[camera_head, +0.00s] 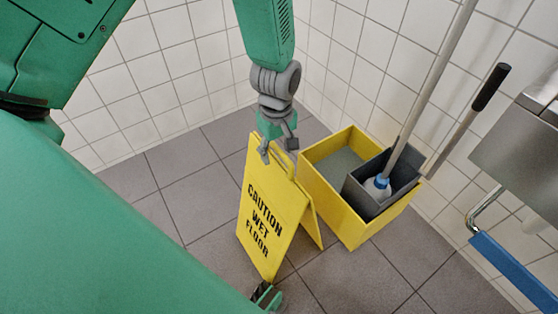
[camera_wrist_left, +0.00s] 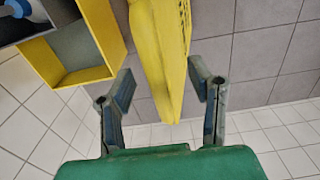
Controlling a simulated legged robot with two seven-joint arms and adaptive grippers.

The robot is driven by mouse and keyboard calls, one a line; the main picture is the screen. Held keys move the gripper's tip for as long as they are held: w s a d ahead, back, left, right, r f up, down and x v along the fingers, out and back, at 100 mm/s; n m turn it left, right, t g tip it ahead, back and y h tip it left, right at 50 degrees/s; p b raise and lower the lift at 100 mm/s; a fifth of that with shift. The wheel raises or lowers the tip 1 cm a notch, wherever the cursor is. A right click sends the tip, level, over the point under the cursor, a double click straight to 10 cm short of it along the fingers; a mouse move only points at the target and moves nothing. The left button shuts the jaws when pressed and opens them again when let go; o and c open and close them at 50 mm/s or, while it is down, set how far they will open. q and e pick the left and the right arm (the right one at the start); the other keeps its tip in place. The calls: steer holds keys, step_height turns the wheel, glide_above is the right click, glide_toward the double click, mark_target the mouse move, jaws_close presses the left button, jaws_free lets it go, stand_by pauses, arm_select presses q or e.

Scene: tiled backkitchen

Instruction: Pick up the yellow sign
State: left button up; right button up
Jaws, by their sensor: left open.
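The yellow sign (camera_head: 262,212) stands upright as an A-frame on the grey tiled floor, with "CAUTION WET FLOOR" on its front panel. My left gripper (camera_head: 278,150) is at the sign's top edge, reaching down from above, and partly hides that edge. In the left wrist view, the sign (camera_wrist_left: 160,45) extends between the two spread fingers of the open gripper (camera_wrist_left: 162,92). Gaps show on both sides of the sign there, so the fingers do not appear closed on it.
A yellow mop bucket (camera_head: 345,222) with a grey wringer (camera_head: 362,200) and a mop stands close to the sign's right. White tiled walls rise behind. A metal fixture (camera_head: 520,140) and blue bar (camera_head: 515,268) are at right. Floor left of the sign is clear.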

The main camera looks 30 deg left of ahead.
mark_target(278, 162)
arm_select(q)
step_height(278, 162, down, 5)
steer(key=b, duration=0.3)
steer(key=shift+d+f, duration=0.1)
steer(key=shift+f, duration=0.05)
steer(key=shift+w, duration=0.1)
jaws_close()
